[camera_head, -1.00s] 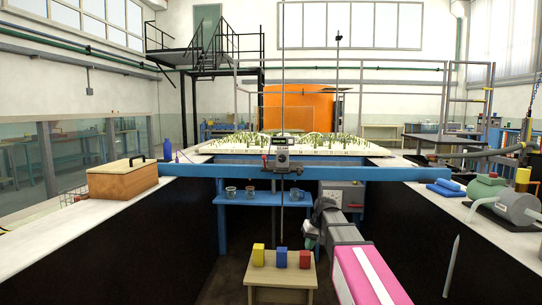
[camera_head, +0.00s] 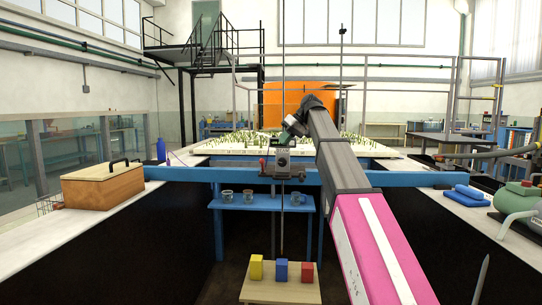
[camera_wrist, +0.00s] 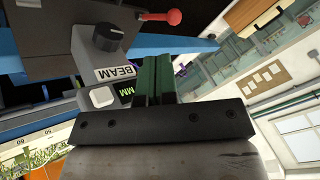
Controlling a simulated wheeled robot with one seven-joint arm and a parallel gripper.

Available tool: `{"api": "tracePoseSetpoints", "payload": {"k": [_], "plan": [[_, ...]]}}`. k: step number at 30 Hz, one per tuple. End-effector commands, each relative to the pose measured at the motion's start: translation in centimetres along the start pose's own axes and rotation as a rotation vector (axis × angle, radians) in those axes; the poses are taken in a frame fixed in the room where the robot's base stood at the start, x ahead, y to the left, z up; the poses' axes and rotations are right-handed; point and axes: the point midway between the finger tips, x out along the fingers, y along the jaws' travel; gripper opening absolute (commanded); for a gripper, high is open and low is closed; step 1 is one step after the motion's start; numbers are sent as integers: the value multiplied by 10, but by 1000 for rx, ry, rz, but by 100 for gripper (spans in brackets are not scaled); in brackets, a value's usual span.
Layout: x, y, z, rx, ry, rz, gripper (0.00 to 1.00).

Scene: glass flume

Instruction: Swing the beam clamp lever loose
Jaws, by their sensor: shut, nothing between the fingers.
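The beam clamp (camera_head: 282,165) is a grey block on the blue beam (camera_head: 215,174). Its lever ends in a red knob (camera_head: 262,161) on the block's left side. A black dial (camera_wrist: 108,35) and a BEAM label (camera_wrist: 116,73) show on the block. My gripper (camera_head: 287,136) is just above the clamp. In the wrist view its green fingers (camera_wrist: 156,62) are together and empty, beside the block and apart from the red knob.
A thin vertical rod (camera_head: 283,220) runs down below the clamp. A wooden box (camera_head: 103,187) stands on the left ledge. Blue folded cloths (camera_head: 467,195) and a green motor-like unit (camera_head: 516,197) lie on the right ledge. A small table (camera_head: 280,291) with coloured blocks stands below.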

Motion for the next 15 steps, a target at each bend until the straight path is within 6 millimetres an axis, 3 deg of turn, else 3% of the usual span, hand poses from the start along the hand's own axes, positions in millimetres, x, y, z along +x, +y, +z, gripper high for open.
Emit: {"api": "tracePoseSetpoints", "payload": {"k": [5, 15], "plan": [[4, -4, -2, -8, 0, -5, 0], [59, -4, -2, -7, 0, -5, 0]]}}
